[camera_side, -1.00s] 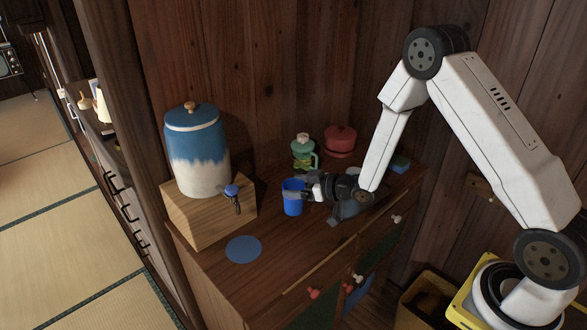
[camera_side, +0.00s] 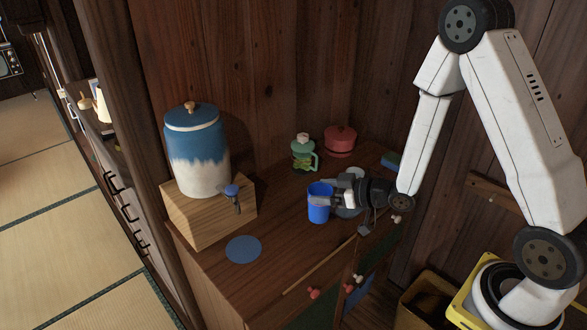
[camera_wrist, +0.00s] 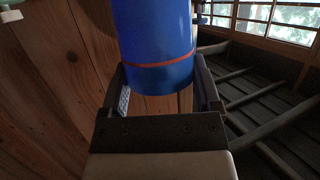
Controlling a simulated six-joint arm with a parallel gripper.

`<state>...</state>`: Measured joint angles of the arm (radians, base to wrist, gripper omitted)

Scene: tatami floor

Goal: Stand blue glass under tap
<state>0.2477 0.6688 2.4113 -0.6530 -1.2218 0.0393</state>
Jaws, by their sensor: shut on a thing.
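The blue glass (camera_side: 318,207) is upright in my gripper (camera_side: 326,200), above or at the right part of the cabinet top. In the wrist view the blue glass (camera_wrist: 155,45), with a thin red line near its base, sits between the two fingers of my gripper (camera_wrist: 160,92). The gripper is shut on it. The tap (camera_side: 232,192) has a blue knob and sticks out from the front of a blue-and-white lidded crock (camera_side: 197,155). The crock stands on a wooden block (camera_side: 205,219). A round blue mat (camera_side: 243,249) lies bare on the cabinet top below the tap.
A green jar with a handle (camera_side: 304,155) and a red lidded pot (camera_side: 340,141) stand at the back against the wall. A thin stick (camera_side: 318,266) lies along the front of the cabinet top. The space between the mat and the glass is clear.

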